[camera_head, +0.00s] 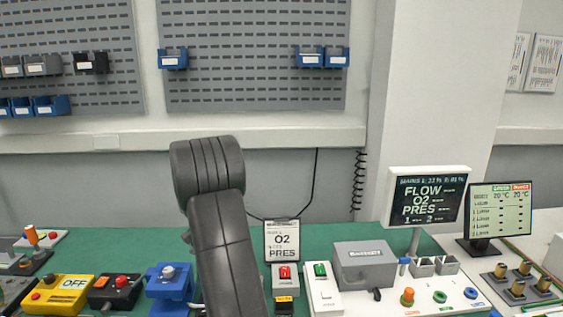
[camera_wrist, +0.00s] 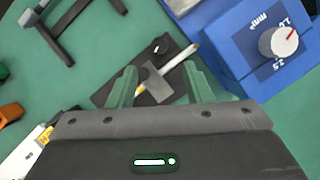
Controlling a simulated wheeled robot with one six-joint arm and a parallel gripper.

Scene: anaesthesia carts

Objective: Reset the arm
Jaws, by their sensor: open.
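My gripper (camera_wrist: 160,88) shows in the wrist view with its two green fingers apart. It is open, and no thing is clearly held between the fingers. Beyond the fingertips a dark flat piece (camera_wrist: 150,55) and a thin white and yellow pencil-like thing lie on the green bench top. A blue box with a white knob (camera_wrist: 280,42) is just right of the fingers. In the head view my dark arm stands up in the middle and bends downward, and my gripper is hidden there.
The green bench (camera_head: 120,245) carries a yellow OFF box (camera_head: 60,295), a black box with a red button (camera_head: 115,290), a blue device (camera_head: 168,285), an O2 PRES sign (camera_head: 282,240), a grey box (camera_head: 363,262) and two screens (camera_head: 428,197). Pegboards hang behind.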

